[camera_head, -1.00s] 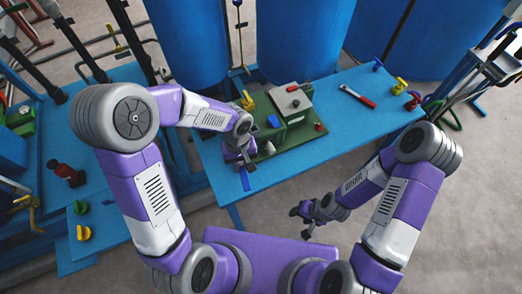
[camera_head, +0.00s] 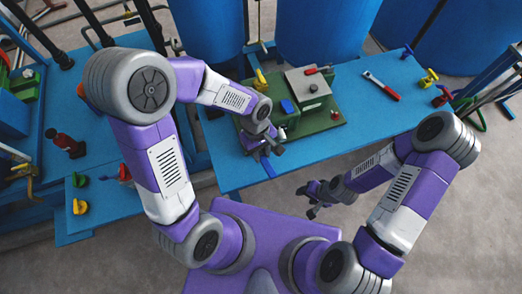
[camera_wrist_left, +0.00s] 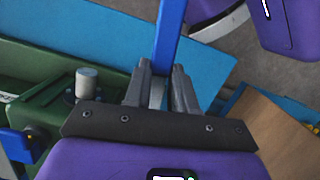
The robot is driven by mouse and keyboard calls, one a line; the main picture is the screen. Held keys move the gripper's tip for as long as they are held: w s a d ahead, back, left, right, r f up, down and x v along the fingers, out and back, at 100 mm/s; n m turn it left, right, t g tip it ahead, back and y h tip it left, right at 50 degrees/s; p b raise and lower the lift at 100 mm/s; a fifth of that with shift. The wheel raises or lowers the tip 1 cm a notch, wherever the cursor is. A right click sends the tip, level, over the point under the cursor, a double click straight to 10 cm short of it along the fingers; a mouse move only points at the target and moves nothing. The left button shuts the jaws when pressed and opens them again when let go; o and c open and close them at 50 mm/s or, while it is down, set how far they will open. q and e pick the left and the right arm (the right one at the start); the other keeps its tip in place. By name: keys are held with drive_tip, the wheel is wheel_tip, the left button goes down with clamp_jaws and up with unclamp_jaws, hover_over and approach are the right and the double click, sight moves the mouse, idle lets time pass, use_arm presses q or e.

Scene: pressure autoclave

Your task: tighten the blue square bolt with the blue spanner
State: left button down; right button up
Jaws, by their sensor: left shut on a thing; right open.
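My left gripper (camera_head: 268,143) is shut on the blue spanner (camera_head: 267,167) at the left front edge of the green base plate (camera_head: 325,127). In the left wrist view the spanner's blue shaft (camera_wrist_left: 170,35) rises from between the fingertips (camera_wrist_left: 163,88); its lower end is hidden by the gripper. A blue part (camera_head: 288,106) shows on the green machine just right of the gripper; I cannot tell if it is the square bolt. In the wrist view a blue block (camera_wrist_left: 15,145) sits at the left. My right gripper (camera_head: 315,196) is open and empty, in front of the table.
The machine has a grey lid (camera_head: 308,82). A red spanner (camera_head: 381,86) and yellow valve (camera_head: 429,77) lie further right on the blue table (camera_head: 360,120). Blue drums (camera_head: 318,30) stand behind. A grey post (camera_wrist_left: 87,82) rises near the left gripper.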

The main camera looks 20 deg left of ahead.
sight(261, 154)
use_arm(q)
drive_tip(key=shift+f+b, duration=1.8)
drive_tip(key=shift+f, duration=0.6)
drive_tip(key=shift+f+b, duration=1)
drive_tip(key=shift+f, duration=0.25)
drive_tip(key=c, duration=0.8)
unclamp_jaws()
drive_tip(key=shift+c, duration=0.2)
drive_tip(key=r+p, duration=0.1)
drive_tip(key=r, duration=0.1)
drive_tip(key=r+p, duration=0.1)
drive_tip(key=r, duration=0.2)
drive_tip(key=w+a+r+p, duration=0.1)
drive_tip(key=r, duration=0.1)
drive_tip(key=shift+w+r, duration=0.1)
drive_tip(key=shift+r, duration=0.15)
